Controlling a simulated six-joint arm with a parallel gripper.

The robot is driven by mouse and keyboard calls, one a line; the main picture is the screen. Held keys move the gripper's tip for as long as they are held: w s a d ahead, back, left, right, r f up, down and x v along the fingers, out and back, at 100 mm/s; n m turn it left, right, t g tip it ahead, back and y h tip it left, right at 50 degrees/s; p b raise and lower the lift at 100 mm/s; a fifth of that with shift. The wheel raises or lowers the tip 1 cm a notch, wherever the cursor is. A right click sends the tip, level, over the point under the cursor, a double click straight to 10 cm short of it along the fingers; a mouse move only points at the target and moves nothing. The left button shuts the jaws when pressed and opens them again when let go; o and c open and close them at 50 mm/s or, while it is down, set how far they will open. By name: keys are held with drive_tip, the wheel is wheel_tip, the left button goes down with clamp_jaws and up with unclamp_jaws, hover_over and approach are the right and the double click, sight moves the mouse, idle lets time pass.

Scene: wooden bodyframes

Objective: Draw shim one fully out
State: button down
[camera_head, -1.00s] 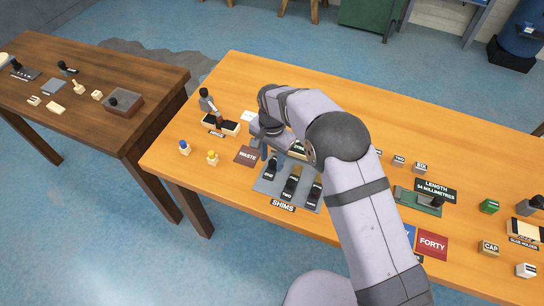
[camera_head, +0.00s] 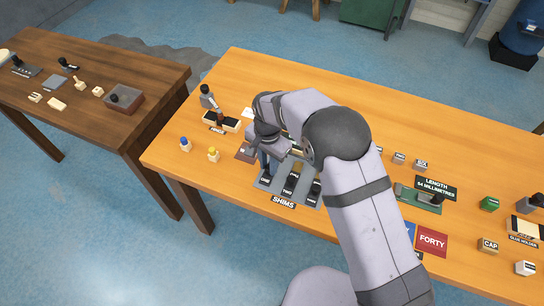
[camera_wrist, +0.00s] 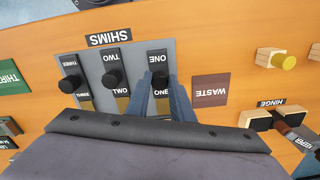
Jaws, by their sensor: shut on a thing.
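Shim one (camera_wrist: 158,58) is a black strip marked ONE in the grey shims plate (camera_wrist: 138,48). In the wrist view it is the rightmost of three; it also shows at the left of the plate in the head view (camera_head: 265,181). My gripper (camera_wrist: 160,80) has its blue fingers down on either side of shim one and is shut on it. In the head view my gripper (camera_head: 267,163) is over the far end of shim one. The strip still lies in the plate.
Shim two (camera_wrist: 111,56) and shim three (camera_wrist: 71,64), with black knobs, are beside it. The brown waste pad (camera_wrist: 210,90) is on the other side. The hinge fixture (camera_wrist: 265,118) and a yellow-topped peg (camera_wrist: 284,61) lie beyond the pad.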

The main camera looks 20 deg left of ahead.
sight(267, 177)
drive_tip(key=shift+s, duration=0.75)
drive_tip(key=c, duration=1.5)
unclamp_jaws()
drive_tip(key=shift+s, duration=0.15)
drive_tip(key=shift+c, duration=0.2)
drive_tip(key=shift+r, duration=0.1)
wheel_tip(267, 177, up, 7)
drive_tip(key=b, duration=0.2)
drive_tip(key=shift+r, duration=0.1)
